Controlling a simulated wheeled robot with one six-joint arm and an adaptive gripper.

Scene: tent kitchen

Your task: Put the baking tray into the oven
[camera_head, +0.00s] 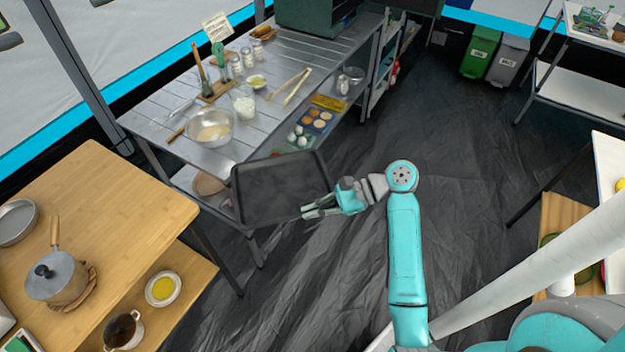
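The baking tray (279,188) is a dark, flat rectangle with a raised rim. It is held over the gap in front of the metal table, above the dark floor. My gripper (316,212) is at the tray's lower right edge, with its fingers closed on the rim. The tray looks tilted toward the camera and seems empty. A dark green box-like appliance (308,18), possibly the oven, stands at the far end of the metal table; its front is cut off by the picture edge and cannot be made out.
A wooden table (100,185) with a lidded pot (57,278) is at left. Dark floor (440,120) is clear toward the bins (480,50).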

